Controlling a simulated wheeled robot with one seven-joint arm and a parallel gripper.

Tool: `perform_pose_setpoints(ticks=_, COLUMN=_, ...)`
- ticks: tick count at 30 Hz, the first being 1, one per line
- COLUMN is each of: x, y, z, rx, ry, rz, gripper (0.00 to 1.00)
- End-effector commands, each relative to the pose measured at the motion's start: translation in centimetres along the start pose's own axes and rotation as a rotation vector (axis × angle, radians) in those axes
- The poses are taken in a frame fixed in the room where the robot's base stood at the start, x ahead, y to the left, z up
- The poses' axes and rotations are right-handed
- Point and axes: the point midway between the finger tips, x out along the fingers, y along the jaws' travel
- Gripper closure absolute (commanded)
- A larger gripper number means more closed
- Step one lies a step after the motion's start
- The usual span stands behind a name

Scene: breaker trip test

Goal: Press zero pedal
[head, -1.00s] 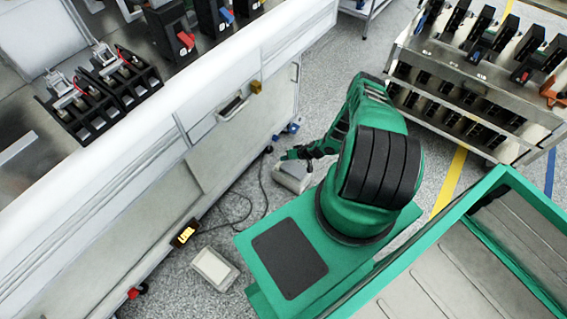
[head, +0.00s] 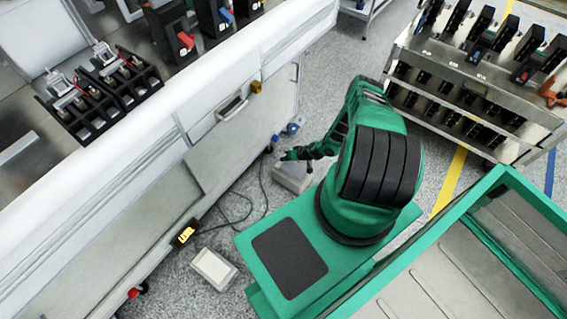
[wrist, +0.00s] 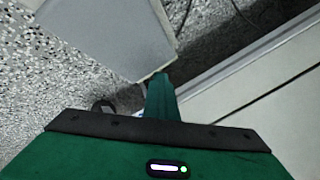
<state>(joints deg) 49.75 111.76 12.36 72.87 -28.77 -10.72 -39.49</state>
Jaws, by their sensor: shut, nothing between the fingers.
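Two pale grey floor pedals show in the head view. One pedal (head: 292,178) lies on the floor beside the bench's far end, under my gripper. The other pedal (head: 213,268) lies nearer, beside the bench's foot. I cannot read a label on either, so I cannot tell which is the zero pedal. My gripper (head: 289,155) is shut and empty, low over the far pedal's back edge; I cannot tell whether it touches. In the wrist view a flat grey pedal top (wrist: 110,35) is beyond my green fingers (wrist: 160,95), whose tips sit near its lower corner.
The long white bench (head: 150,165) runs along the left, close to my gripper. Dark cables (head: 240,205) lie on the floor between the pedals. A metal rack with breakers (head: 470,70) stands at the upper right. Speckled floor is open between bench and rack.

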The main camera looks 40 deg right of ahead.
Motion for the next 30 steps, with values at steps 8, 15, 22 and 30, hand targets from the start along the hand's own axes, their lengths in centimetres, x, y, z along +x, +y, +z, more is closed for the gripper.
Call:
perform_pose_setpoints(ticks=8, x=0.2, y=0.6, z=1.0, rx=-0.001, ry=-0.013, rz=0.009, gripper=1.0)
perform_pose_setpoints(ticks=15, x=0.4, y=0.8, z=1.3, rx=-0.001, ry=-0.016, rz=0.01, gripper=1.0)
perform_pose_setpoints(ticks=22, x=0.6, y=0.9, z=1.6, rx=-0.001, ry=-0.017, rz=0.01, gripper=1.0)
perform_pose_setpoints(ticks=30, x=0.7, y=1.0, z=1.7, rx=-0.001, ry=-0.017, rz=0.01, gripper=1.0)
